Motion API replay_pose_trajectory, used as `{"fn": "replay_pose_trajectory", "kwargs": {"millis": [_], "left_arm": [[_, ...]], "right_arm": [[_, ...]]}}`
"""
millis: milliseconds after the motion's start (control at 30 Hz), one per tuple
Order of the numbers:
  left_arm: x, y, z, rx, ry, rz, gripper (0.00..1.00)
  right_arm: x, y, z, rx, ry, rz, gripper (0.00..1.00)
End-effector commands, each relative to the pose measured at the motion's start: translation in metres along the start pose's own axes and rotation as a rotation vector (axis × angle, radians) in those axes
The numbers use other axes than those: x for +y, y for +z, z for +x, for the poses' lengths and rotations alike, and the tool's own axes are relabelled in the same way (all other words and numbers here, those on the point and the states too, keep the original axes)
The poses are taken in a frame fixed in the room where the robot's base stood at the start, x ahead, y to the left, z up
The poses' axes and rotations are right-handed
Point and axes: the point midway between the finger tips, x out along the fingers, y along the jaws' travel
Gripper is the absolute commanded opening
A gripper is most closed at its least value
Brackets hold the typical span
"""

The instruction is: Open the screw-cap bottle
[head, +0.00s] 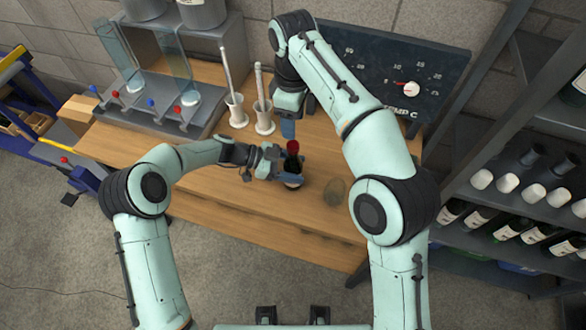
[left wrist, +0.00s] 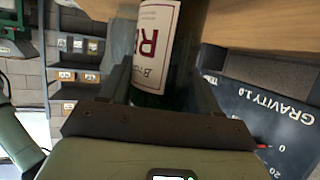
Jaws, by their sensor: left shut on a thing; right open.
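The screw-cap bottle is dark with a red cap (head: 293,147) and stands upright on the wooden bench. My left gripper (head: 287,170) is shut around the bottle's body from the left. In the left wrist view the dark bottle (left wrist: 185,60) lies between the two fingers (left wrist: 162,85), and its cream label with red letters faces the camera. My right gripper (head: 288,125) is open and points down, just above and behind the red cap, apart from it as far as I can tell. Its fingertips are partly hidden by the viewing angle.
A clear glass (head: 335,192) stands right of the bottle. Two white holders with sticks (head: 236,110) and a filling stand (head: 160,110) are at the back left. A dark gauge board (head: 405,70) stands behind. Bottle racks (head: 510,210) are on the right. The front bench (head: 230,200) is clear.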

Motion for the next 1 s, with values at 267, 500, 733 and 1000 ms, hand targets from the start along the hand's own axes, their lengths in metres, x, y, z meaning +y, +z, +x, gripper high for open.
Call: {"fn": "replay_pose_trajectory", "kwargs": {"millis": [267, 500, 733, 1000], "left_arm": [[-0.0002, -0.0003, -0.0004, 0.000, 0.000, 0.000, 0.00], [-0.0002, -0.0005, -0.0004, 0.000, -0.001, 0.000, 0.00], [-0.0003, -0.0006, -0.0005, 0.001, -0.001, 0.001, 0.00], [-0.0003, -0.0008, -0.0004, 0.001, -0.001, 0.001, 0.00]], "right_arm": [[-0.0003, -0.0003, 0.0005, -0.002, 0.000, 0.234, 0.54], [-0.0003, -0.0004, 0.0015, -0.005, -0.001, 0.756, 0.54], [-0.0004, -0.0004, 0.0020, -0.007, 0.000, 1.278, 0.54], [-0.0006, -0.0005, 0.0020, -0.008, 0.001, 1.891, 0.54]]}}
